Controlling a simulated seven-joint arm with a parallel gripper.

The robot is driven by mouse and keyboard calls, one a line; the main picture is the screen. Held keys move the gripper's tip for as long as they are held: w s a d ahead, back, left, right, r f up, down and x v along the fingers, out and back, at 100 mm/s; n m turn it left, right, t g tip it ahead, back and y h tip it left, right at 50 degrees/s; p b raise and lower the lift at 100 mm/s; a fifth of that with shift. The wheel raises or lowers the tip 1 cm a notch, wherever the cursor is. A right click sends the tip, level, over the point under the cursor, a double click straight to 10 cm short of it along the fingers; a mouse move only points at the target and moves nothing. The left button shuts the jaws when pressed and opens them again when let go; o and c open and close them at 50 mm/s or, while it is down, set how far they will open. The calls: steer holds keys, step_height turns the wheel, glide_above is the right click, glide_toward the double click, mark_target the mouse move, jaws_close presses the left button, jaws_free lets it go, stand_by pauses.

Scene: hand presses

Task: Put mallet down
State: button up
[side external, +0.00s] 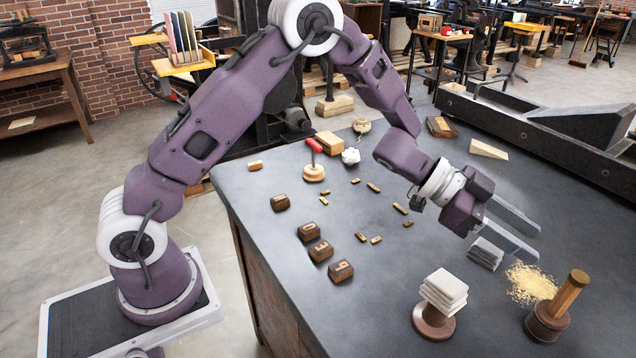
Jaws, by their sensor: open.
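The mallet (549,318) appears to be the piece at the lower right of the table. It has a short dark brown round head and a lighter wooden handle that rises from it, leaning to the right. It stands head down on the dark grey tabletop (395,275). My gripper (537,240) is open, its two long grey fingers pointing right. It hangs above the table, behind the mallet and apart from it. Nothing shows between the fingers.
A ribbed grey block (486,254) lies below my gripper. Yellow crumbs (530,282) are scattered behind the mallet. A white stack (444,287) sits on a round brown stand (433,325). Several letter blocks (321,251) and small brass pieces lie leftward. A black press (545,130) fills the back right.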

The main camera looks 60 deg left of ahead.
steer(key=s+a+r+n+t+y, duration=0.3)
steer(key=a+r+n+t+y, duration=0.55)
steer(key=a+r, duration=0.75)
steer(key=s+a+f+n+g+y, duration=0.1)
steer(key=s+a+g+y, duration=0.25)
steer(key=s, duration=0.35)
steer(key=s+a+n+g+y, duration=0.2)
steer(key=s+a, duration=0.3)
steer(key=s, duration=0.3)
steer(key=s+d+f+g+h, duration=0.1)
steer(key=s+f+g, duration=0.1)
steer(key=s, duration=0.6)
steer(key=s+d+f+n+g+h, duration=0.1)
steer(key=s+d+f+g, duration=0.1)
steer(key=s, duration=0.6)
steer(key=shift+s+f, duration=0.25)
steer(key=shift+f, duration=0.45)
